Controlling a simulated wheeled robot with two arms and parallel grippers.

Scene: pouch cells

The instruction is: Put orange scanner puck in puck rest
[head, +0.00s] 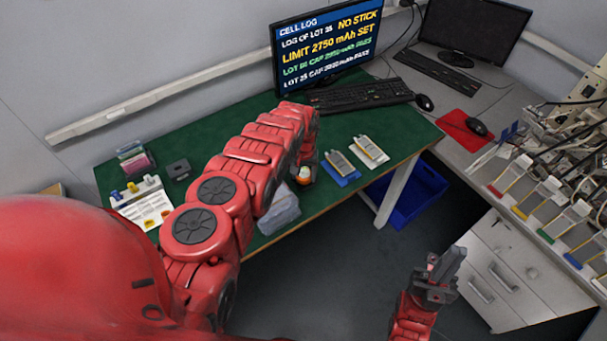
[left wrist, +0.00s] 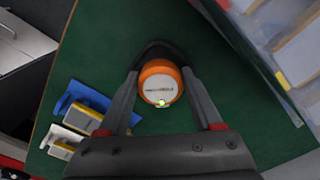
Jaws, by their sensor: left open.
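The orange scanner puck (left wrist: 158,82) has a pale round top with a small green light. In the left wrist view it sits between the fingers of my open left gripper (left wrist: 162,100), one finger on each side. In the head view the puck (head: 304,175) shows partly beside my left gripper (head: 306,165) near the table's front edge; the arm hides part of it. A dark square block (head: 179,169) lies on the far left of the green table; it may be the puck rest, but I cannot tell surely. My right gripper (head: 446,266) is empty, off the table.
On the green table (head: 220,130), pouch cells on a blue card (head: 341,168) and a white card (head: 369,152) lie right of the puck. A clear bin (head: 281,210) stands close on its left. A white tray (head: 146,203) is at far left; the keyboard (head: 358,95) is behind.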

